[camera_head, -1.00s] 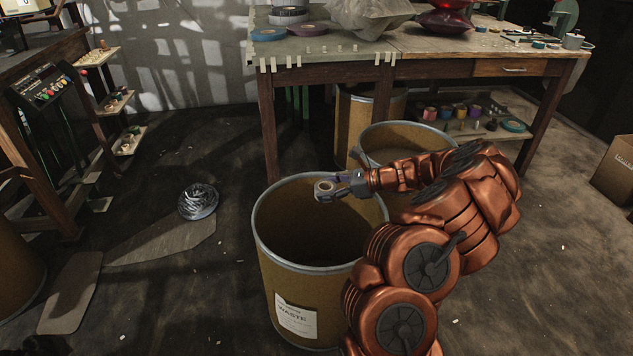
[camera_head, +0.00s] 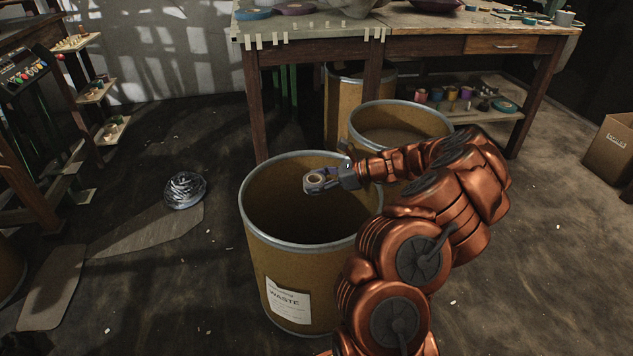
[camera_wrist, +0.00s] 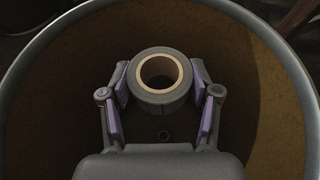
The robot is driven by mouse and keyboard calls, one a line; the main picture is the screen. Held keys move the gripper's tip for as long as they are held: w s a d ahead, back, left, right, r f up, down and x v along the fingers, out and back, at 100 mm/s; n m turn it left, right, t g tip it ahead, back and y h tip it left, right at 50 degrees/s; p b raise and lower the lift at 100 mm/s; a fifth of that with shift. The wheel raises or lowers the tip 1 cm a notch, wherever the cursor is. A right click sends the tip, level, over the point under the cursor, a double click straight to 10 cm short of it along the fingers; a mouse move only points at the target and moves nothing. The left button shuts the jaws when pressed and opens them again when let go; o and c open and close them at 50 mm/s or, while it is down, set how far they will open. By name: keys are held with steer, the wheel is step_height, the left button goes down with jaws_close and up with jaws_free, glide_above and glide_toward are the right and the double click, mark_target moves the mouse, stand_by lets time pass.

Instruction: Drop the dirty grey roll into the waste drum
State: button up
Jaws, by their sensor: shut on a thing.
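The dirty grey roll (camera_wrist: 160,98) has a tan cardboard core and sits between the purple-padded fingers of my gripper (camera_wrist: 161,90) in the wrist view. My gripper is shut on it. In the head view the roll (camera_head: 313,183) is small, at the tip of my gripper (camera_head: 316,180). Both are over the open mouth of the waste drum (camera_head: 295,262), a brown drum with a grey rim and a white WASTE label. In the wrist view the drum's rim (camera_wrist: 28,67) curves around the roll and gripper. The drum's bottom is dark.
A second open brown drum (camera_head: 352,133) stands behind the waste drum, and another is under the workbench (camera_head: 420,47). A silvery crumpled bundle (camera_head: 185,190) lies on the floor at left. A cardboard box (camera_head: 610,153) stands at far right. Floor in front is mostly clear.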

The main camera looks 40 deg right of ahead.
steer(key=o, duration=1.2)
steer(key=v, duration=1.2)
